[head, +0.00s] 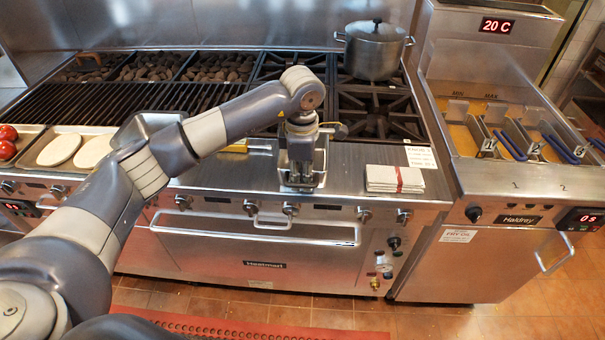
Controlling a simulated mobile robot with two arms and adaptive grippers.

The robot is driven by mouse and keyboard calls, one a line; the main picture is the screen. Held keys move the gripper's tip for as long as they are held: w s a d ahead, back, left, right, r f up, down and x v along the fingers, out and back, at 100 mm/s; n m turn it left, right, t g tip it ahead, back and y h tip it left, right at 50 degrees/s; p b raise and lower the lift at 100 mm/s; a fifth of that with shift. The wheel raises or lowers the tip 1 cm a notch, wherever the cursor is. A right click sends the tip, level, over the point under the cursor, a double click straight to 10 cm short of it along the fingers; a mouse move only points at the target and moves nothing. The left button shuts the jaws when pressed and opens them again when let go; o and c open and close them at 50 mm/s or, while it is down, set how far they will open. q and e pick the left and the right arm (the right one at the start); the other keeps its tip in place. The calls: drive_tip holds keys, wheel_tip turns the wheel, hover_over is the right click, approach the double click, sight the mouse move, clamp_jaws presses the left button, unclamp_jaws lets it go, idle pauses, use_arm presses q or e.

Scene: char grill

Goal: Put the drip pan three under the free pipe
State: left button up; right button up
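My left gripper (302,182) points down at the steel front ledge of the range, left of a folded cloth. I cannot tell whether its fingers are apart or closed, or whether they touch anything. No drip pan marked three can be made out. A steel pan (150,119) shows partly behind my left arm, and I cannot tell what it is. Pipe fittings with a gauge (384,267) and a brass end (375,284) sit low at the right of the oven front. I cannot tell whether this is the free pipe. My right gripper is not in view.
A folded cloth (395,179) lies on the ledge (345,157). A lidded pot (374,50) stands on the back burners. The fryer (500,190) stands to the right. A red mat (230,329) lies on the floor.

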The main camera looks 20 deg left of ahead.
use_arm(q)
wheel_tip(320, 180, up, 12)
drive_tip(key=b, duration=0.3)
drive_tip(key=shift+s, duration=0.4)
drive_tip(key=shift+d, duration=0.1)
